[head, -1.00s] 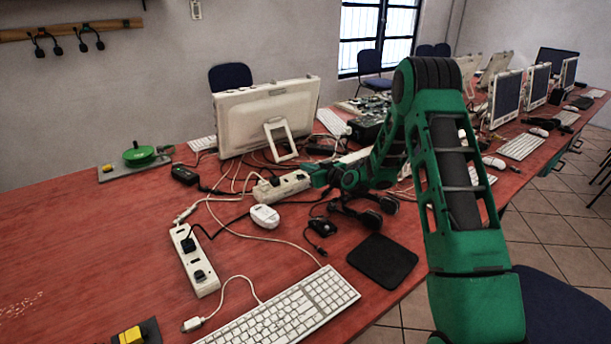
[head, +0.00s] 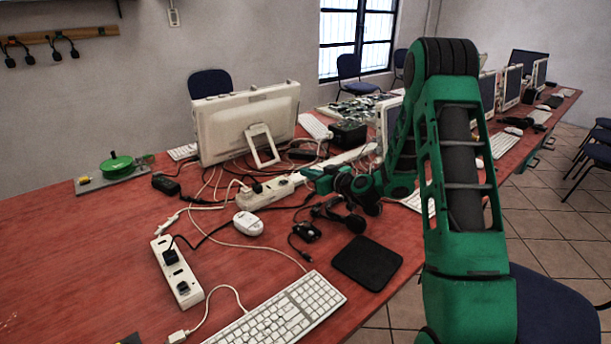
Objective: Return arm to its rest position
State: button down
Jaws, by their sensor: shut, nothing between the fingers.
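My green arm reaches in from the right, bent over the red table, with its elbow high. My gripper (head: 312,180) is small at the end of the arm, low over the table beside the right end of a white power strip (head: 266,194). The fingers are shut with nothing seen between them. I cannot tell whether the gripper touches the strip or the cables near it. Part of the table behind the arm is hidden.
Tangled cables (head: 215,190) lie around the strip. A second power strip (head: 176,270), a white mouse (head: 248,223), a keyboard (head: 282,315) and a black pad (head: 367,262) lie nearer. A monitor (head: 240,125) stands behind. The table's left part (head: 70,250) is mostly clear.

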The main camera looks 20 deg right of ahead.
jog(key=s+d+r+m+g+h, duration=0.1)
jog(key=s+g, duration=0.4)
jog(key=s, duration=1.2)
jog(key=s+d+r+m+g+h, duration=0.2)
jog(key=s+m, duration=0.4)
jog(key=s, duration=1.2)
jog(key=s+d+r+m+g+h, duration=0.1)
jog(key=s+d+r+m+g, duration=0.2)
jog(key=s, duration=1.4)
notch_tip(320, 180, up, 2)
jog(key=g, duration=0.4)
jog(key=shift+s+g, duration=0.3)
jog(key=shift+s, duration=0.1)
jog(key=shift+r, duration=0.1)
jog(key=shift+w+f+h, duration=0.25)
jog(key=shift+w+h, duration=0.05)
jog(key=shift+w, duration=0.35)
